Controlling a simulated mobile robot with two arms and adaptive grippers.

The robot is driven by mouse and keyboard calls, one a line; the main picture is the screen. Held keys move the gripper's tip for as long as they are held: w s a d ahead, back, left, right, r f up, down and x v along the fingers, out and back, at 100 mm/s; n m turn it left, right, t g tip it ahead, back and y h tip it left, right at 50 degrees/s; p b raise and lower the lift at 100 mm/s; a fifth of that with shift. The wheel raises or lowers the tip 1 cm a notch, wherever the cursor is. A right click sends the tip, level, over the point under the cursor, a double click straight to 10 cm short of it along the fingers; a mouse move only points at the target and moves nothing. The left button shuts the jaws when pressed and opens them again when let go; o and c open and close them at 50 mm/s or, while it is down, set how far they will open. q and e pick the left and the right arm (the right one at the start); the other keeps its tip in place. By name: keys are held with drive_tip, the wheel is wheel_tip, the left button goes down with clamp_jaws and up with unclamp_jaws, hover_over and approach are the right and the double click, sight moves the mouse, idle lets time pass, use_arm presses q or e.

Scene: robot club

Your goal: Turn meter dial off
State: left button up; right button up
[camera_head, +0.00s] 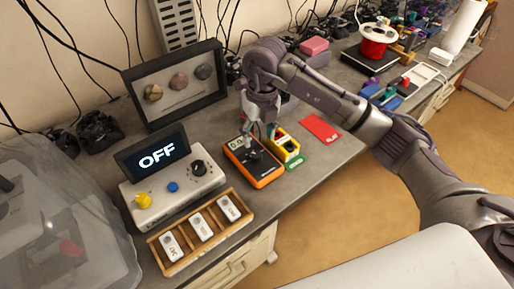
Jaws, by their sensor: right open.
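The meter (251,163) is an orange handheld multimeter with a dark face, lying on the grey bench near the middle of the view. Its small display at the top left seems to show digits. The meter's dial (254,157) is dark and sits below the display; its pointer setting is too small to read. My right gripper (262,134) points down just above the meter's upper right side, close to the dial. It is open, and I cannot tell whether a fingertip touches the dial. My left gripper is not in view.
A yellow box (285,147) stands right beside the meter. A white control box (172,190) with an "OFF" screen (152,154) is on the left. A wooden tray (203,229) holds white modules at the front. A framed display (175,86) stands behind. A red card (320,128) lies right.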

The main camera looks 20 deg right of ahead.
sight(257, 154)
drive_tip(key=f, duration=0.3)
drive_tip(key=f+p, duration=0.1)
drive_tip(key=f, duration=0.3)
drive_tip(key=shift+a, duration=0.2)
clamp_jaws()
drive_tip(key=shift+f+n+b, duration=0.1)
drive_tip(key=shift+n+b, duration=0.5)
drive_tip(key=shift+b, duration=0.15)
drive_tip(key=n+b, duration=0.4)
drive_tip(key=shift+b, duration=0.3)
drive_tip(key=n+b, duration=0.2)
drive_tip(key=shift+n+b, duration=0.3)
drive_tip(key=shift+b, duration=0.05)
drive_tip(key=shift+n+b, duration=0.55)
drive_tip(key=shift+n, duration=0.05)
drive_tip(key=shift+r, duration=0.2)
